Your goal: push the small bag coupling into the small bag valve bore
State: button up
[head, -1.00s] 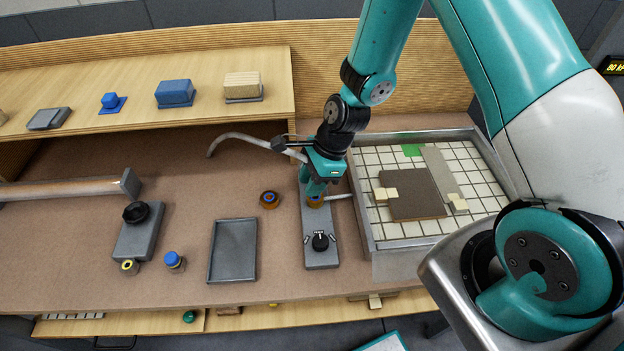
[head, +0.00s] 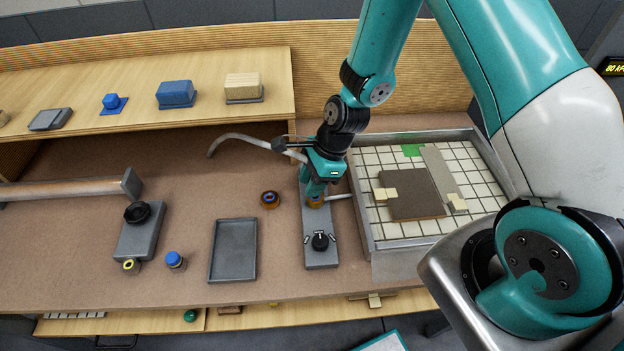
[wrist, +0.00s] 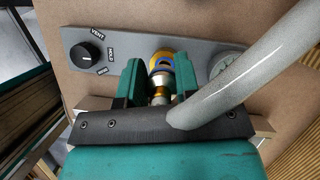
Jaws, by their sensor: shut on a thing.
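My gripper (head: 314,194) points down at the grey valve block (head: 319,258), over its far part. In the wrist view its two green fingers (wrist: 158,88) are shut on the small bag coupling (wrist: 159,92), a metal piece with a brass-coloured band. The small bag valve bore (wrist: 160,59) has a yellow-orange rim with a blue ring, right in front of the coupling. The coupling is lined up with the bore and close to or touching it. The fingers hide the contact, so I cannot tell how deep it sits.
A black knob (head: 320,241) stands on the block. A pale hose (wrist: 255,65) crosses the wrist view at right. An orange-and-blue ring piece (head: 270,199) and an empty grey tray (head: 233,250) lie left of the block. A gridded bed (head: 440,232) with panels is at right.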

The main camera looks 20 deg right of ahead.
jog(key=shift+f+b, duration=0.9)
jog(key=shift+f, duration=0.55)
jog(key=o, duration=1.1)
jog(key=shift+r, duration=0.1)
jog(key=b+v, duration=0.2)
jog(key=v, duration=1.5)
jog(key=shift+d+r, duration=0.1)
jog(key=shift+d, duration=0.05)
jog(key=s+a+r+n, duration=0.3)
jog(key=s+n, duration=0.3)
jog(key=n, duration=0.2)
jog(key=s+a+r+n+b, duration=0.1)
jog(key=s+a+r+n, duration=0.2)
jog(key=s+n, duration=0.3)
jog(key=s+a+r+n, duration=0.4)
jog(key=s+n, duration=0.2)
jog(key=n, duration=0.5)
jog(key=shift+s+a+n, duration=0.1)
jog(key=shift+s+n, duration=0.1)
jog(key=shift+n, duration=0.2)
